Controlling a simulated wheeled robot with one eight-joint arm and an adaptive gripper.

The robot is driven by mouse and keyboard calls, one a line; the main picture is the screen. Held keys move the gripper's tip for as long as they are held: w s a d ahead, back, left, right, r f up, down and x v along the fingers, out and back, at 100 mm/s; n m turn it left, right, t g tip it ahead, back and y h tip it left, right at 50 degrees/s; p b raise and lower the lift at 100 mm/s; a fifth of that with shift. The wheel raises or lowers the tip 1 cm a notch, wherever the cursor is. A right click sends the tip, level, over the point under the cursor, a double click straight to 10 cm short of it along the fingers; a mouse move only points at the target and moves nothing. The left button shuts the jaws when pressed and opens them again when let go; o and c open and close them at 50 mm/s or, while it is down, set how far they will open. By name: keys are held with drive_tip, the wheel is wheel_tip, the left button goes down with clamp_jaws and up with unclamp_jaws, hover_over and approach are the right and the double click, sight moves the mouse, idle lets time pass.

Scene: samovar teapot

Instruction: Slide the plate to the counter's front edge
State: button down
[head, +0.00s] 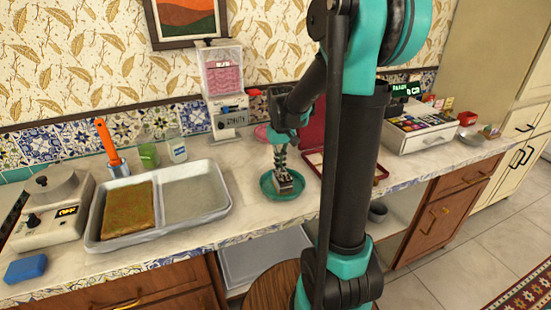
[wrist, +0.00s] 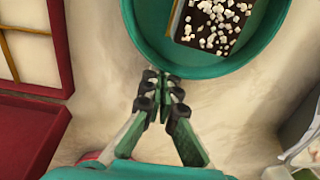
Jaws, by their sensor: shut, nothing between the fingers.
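The round teal plate (head: 268,190) lies on the counter, set back from the counter's front edge (head: 190,253). A dark slice topped with pale bits (head: 288,184) sits on it. In the wrist view the plate's rim (wrist: 205,70) fills the top, with part of the slice (wrist: 215,22) inside it. My gripper (head: 280,160) points down at the plate's back, wall side. Its fingertips (wrist: 162,78) are together and empty, right at the outside of the rim. I cannot tell whether they touch it.
A grey two-part tray (head: 195,207) with a brown slab stands left of the plate. A dark red open box (head: 312,155) is close on the right. A dispenser (head: 225,90) stands behind. The counter strip in front of the plate is clear.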

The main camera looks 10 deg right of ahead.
sight(286, 173)
drive_tip(key=s, duration=0.3)
drive_tip(key=s+d, duration=0.1)
drive_tip(key=s, duration=0.1)
drive_tip(key=shift+s, duration=0.15)
